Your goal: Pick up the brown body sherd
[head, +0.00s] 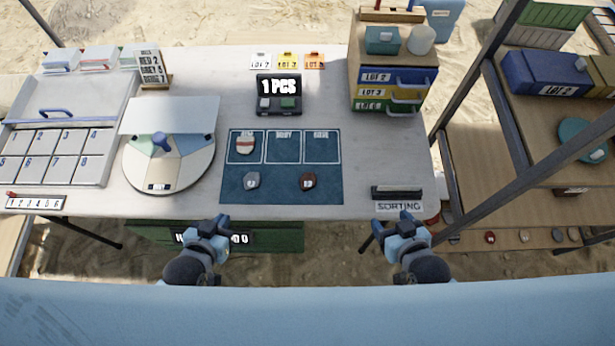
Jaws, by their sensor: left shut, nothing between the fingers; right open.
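A small brown sherd (308,181) lies on the lower right part of the blue mat (281,194). A grey sherd (252,180) lies to its left on the same mat. A pale sherd with a reddish band (245,145) lies in the mat's left outlined box; the middle and right boxes are empty. My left gripper (213,227) is shut and empty at the table's front edge, below and left of the mat. My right gripper (405,222) is open and empty at the front edge, right of the mat, near the sorting sign. Both are apart from the sherds.
A counter reading "1 PCS" (279,95) stands behind the mat. A round turntable (190,176) and a numbered tray (62,150) are on the left. A drawer cabinet (385,75) stands back right, a sorting sign (399,206) front right.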

